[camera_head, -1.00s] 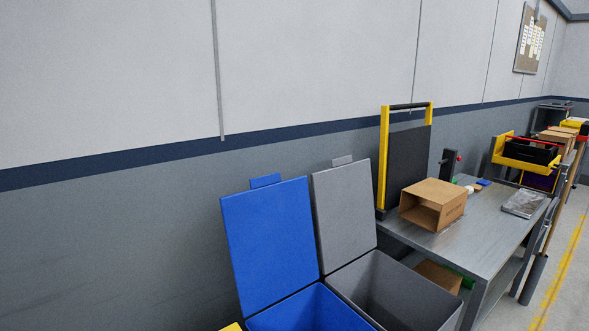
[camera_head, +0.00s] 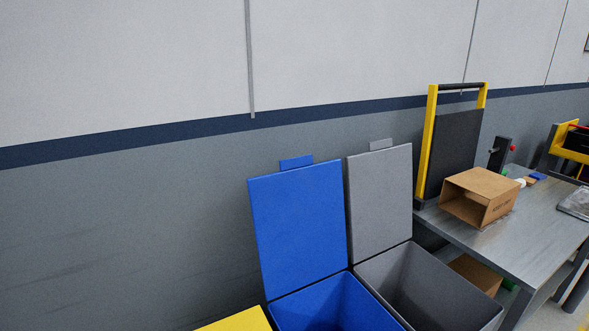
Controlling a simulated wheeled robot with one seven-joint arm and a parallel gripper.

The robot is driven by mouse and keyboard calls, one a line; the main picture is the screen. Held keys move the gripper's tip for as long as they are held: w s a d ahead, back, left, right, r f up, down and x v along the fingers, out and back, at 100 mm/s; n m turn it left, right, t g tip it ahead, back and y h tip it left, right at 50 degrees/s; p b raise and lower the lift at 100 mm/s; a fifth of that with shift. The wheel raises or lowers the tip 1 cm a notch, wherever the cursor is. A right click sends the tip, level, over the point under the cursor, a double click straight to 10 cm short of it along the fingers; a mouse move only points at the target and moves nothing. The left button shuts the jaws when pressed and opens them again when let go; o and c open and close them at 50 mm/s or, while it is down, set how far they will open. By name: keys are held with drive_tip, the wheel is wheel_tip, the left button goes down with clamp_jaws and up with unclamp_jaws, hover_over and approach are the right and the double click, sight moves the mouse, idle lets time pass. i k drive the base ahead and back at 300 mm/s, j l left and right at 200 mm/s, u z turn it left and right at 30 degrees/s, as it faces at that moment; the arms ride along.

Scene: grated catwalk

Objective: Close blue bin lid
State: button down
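The blue bin (camera_head: 335,302) stands at the bottom middle of the head view, its front cut off by the lower edge. Its blue lid (camera_head: 298,225) is open, standing nearly upright and leaning back toward the wall. A small blue tab (camera_head: 297,162) sticks up from the lid's top edge. The part of the bin's inside that shows looks empty. My gripper is not in view.
A grey bin (camera_head: 430,285) with its grey lid (camera_head: 380,200) raised stands right beside the blue one. A yellow surface (camera_head: 240,321) shows at its left. A metal table (camera_head: 535,232) with an open cardboard box (camera_head: 478,195) stands at right. The wall (camera_head: 110,230) is behind.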

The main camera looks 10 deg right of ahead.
sight(297, 211)
drive_tip(key=i+l+u, duration=0.1)
drive_tip(key=l, duration=0.3)
drive_tip(key=i+l+u, duration=0.15)
drive_tip(key=l, duration=0.2)
drive_tip(key=i+l+u, duration=0.1)
drive_tip(key=l, duration=0.35)
